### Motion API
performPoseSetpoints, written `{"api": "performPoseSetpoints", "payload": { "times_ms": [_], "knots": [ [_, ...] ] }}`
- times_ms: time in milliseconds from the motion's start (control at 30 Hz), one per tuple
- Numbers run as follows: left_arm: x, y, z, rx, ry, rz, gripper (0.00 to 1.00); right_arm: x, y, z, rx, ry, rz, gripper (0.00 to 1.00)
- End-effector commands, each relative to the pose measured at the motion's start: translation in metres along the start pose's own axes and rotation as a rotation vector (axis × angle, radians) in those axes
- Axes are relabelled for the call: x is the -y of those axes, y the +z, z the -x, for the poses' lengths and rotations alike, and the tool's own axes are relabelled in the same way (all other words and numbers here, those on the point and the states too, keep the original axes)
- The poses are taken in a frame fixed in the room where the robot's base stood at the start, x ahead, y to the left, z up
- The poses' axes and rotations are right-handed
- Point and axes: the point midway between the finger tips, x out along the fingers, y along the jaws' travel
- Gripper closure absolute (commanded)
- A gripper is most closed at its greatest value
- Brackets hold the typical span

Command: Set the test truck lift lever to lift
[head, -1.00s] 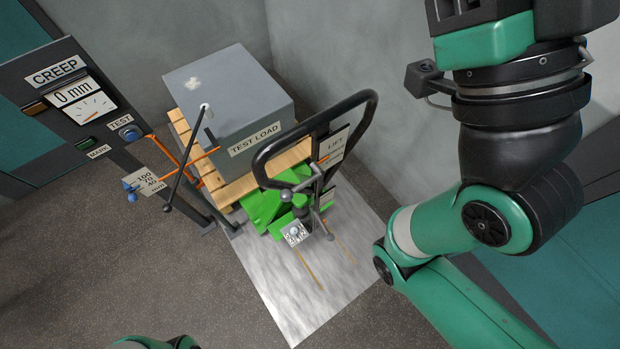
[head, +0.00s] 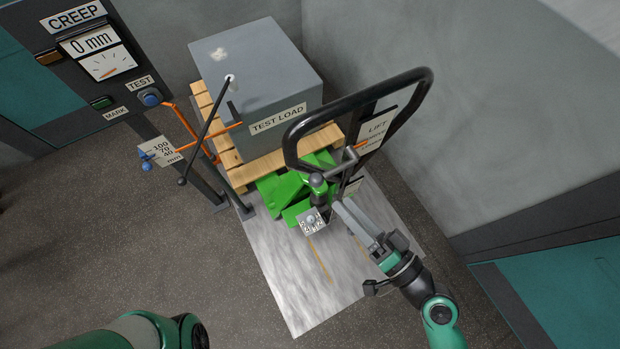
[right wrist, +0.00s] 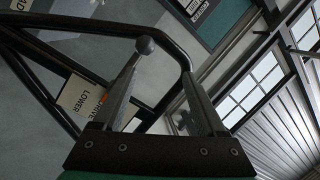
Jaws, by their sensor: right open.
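The green pallet truck (head: 290,190) stands under the loaded pallet, its black loop handle (head: 292,140) raised. A label plate (head: 378,130) beside the handle reads LIFT at the top; DRIVE and LOWER show in the right wrist view (right wrist: 84,100). The grey lift lever (head: 345,162) sits inside the loop, with an orange pointer near the DRIVE row. In the right wrist view its round knob (right wrist: 145,45) appears by the left finger's tip; contact is unclear. My right gripper (head: 342,206) is open, just below the lever. My left gripper is out of view.
A grey test load (head: 250,75) rests on a wooden pallet (head: 230,155). The CREEP gauge post (head: 110,65) reads 0 mm at left. A metal floor plate (head: 300,285) lies under the truck. Grey walls stand behind and right; floor at lower left is open.

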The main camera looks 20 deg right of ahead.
Motion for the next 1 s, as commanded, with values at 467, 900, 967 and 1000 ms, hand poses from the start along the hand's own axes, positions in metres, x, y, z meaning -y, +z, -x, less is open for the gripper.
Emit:
{"api": "performPoseSetpoints", "payload": {
  "times_ms": [467,900,967,1000],
  "knots": [
    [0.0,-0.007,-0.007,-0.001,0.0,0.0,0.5,-0.017,0.013,-0.015,0.018,0.05,-0.021,0.26],
    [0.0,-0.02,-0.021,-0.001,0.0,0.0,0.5,-0.025,0.016,-0.096,0.014,0.053,-0.022,0.26],
    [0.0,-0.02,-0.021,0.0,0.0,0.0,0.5,-0.026,0.016,-0.1,0.014,0.053,-0.021,0.26],
    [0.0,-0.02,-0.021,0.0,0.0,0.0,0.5,-0.026,0.016,-0.101,0.015,0.054,-0.021,0.26]
  ]
}}
